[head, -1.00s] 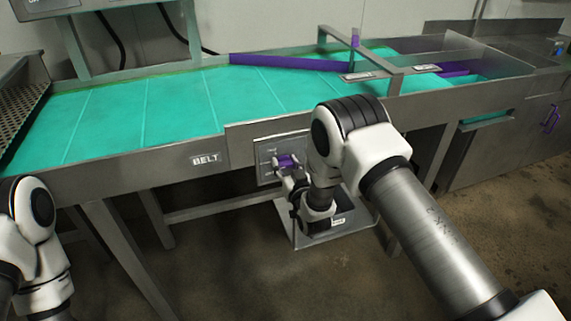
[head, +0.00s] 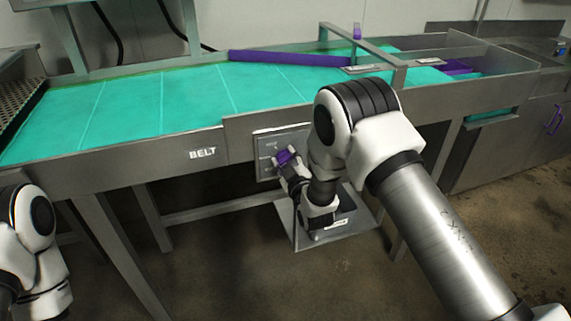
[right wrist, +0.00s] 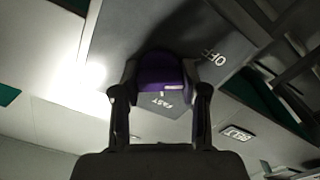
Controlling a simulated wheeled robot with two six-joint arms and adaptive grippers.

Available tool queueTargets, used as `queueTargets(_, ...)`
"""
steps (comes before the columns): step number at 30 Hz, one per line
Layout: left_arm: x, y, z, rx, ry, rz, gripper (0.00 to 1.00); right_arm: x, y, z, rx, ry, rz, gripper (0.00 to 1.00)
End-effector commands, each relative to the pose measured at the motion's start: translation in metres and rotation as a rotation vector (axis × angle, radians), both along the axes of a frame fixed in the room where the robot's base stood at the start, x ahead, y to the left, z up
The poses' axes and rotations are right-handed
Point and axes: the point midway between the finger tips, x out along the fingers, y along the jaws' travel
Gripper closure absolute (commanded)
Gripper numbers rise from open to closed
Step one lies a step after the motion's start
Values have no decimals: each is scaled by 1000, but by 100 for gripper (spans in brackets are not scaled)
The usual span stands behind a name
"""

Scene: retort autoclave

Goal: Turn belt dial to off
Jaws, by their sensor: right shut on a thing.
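The belt dial is a purple knob (head: 284,157) on a grey panel (head: 268,147) at the front edge of the belt conveyor. My right gripper (head: 287,167) is at the panel, shut on the dial. In the right wrist view the purple dial (right wrist: 163,72) sits between the two fingers of the right gripper (right wrist: 160,95). The panel there shows the words OFF and FAST beside the dial. I cannot tell for certain which mark the dial points to. My left arm is at the lower left, and its gripper is out of frame.
The green conveyor belt (head: 150,105) runs behind the panel, with a BELT label (head: 203,153) on its steel front. A purple guide bar (head: 290,59) lies across the belt. A metal plate or shelf (head: 345,236) is low beneath my right gripper.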

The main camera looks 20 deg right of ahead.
Motion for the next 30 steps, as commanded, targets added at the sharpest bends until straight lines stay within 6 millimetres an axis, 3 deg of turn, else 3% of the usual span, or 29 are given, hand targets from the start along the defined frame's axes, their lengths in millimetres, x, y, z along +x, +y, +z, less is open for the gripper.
queueTargets(12,0,0,-15,0,0,0,31,0,1,0,-193,-8,0,92)
queueTargets(27,0,0,-15,0,0,0,31,0,1,0,-215,-9,0,92)
queueTargets(28,0,0,-15,0,0,0,31,0,0,1,-215,-9,0,50)
queueTargets(30,0,0,-15,0,0,0,31,0,1,0,-215,-9,0,31)
